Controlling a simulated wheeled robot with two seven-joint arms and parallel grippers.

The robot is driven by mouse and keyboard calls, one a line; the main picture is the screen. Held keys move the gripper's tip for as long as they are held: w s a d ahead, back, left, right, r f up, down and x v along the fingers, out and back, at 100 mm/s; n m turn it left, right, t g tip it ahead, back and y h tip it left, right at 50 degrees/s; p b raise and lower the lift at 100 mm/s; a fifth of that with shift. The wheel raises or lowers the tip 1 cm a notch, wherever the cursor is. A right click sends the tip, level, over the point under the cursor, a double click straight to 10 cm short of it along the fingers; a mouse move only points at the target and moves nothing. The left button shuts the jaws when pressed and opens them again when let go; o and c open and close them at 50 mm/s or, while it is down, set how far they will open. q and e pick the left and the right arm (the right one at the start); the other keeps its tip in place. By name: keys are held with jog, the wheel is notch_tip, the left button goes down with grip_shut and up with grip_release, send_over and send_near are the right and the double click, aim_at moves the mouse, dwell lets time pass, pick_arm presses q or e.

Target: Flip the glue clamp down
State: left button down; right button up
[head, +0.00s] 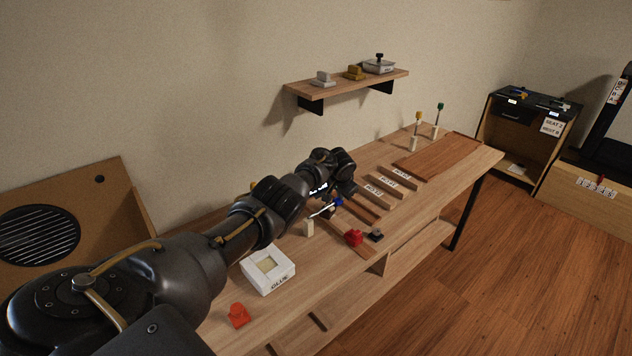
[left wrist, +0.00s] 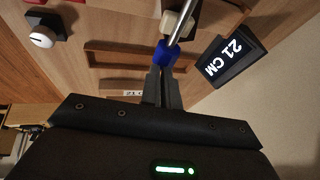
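The glue clamp stands on the bench, with a cream post (head: 308,228), a thin metal rod and a blue handle end (head: 338,202). In the head view the rod slants up to the right from the post, clear of the bench. In the left wrist view the blue end (left wrist: 166,54) lies right at the fingertips, with the rod running away beyond it. My left gripper (left wrist: 163,72) has its fingers together at the blue end. It appears to touch it, but no clear grip around it shows. My right gripper is not in view.
A white glue box (head: 268,268) and an orange piece (head: 238,315) lie toward the near end. A display (left wrist: 234,54) reads 21 CM. A shelf (head: 345,82) hangs above.

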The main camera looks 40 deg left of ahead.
pick_arm(q)
jog(key=d+r+p, duration=0.1)
jog(key=r+p, duration=0.1)
jog(key=r, duration=0.4)
jog(key=s+d+r+p, duration=0.1)
jog(key=d+r+p, duration=0.1)
jog(key=r, duration=0.5)
jog(key=shift+d+r+p, duration=0.15)
jog(key=shift+r+p, duration=0.15)
jog(key=shift+p, duration=0.3)
jog(key=shift+f, duration=0.15)
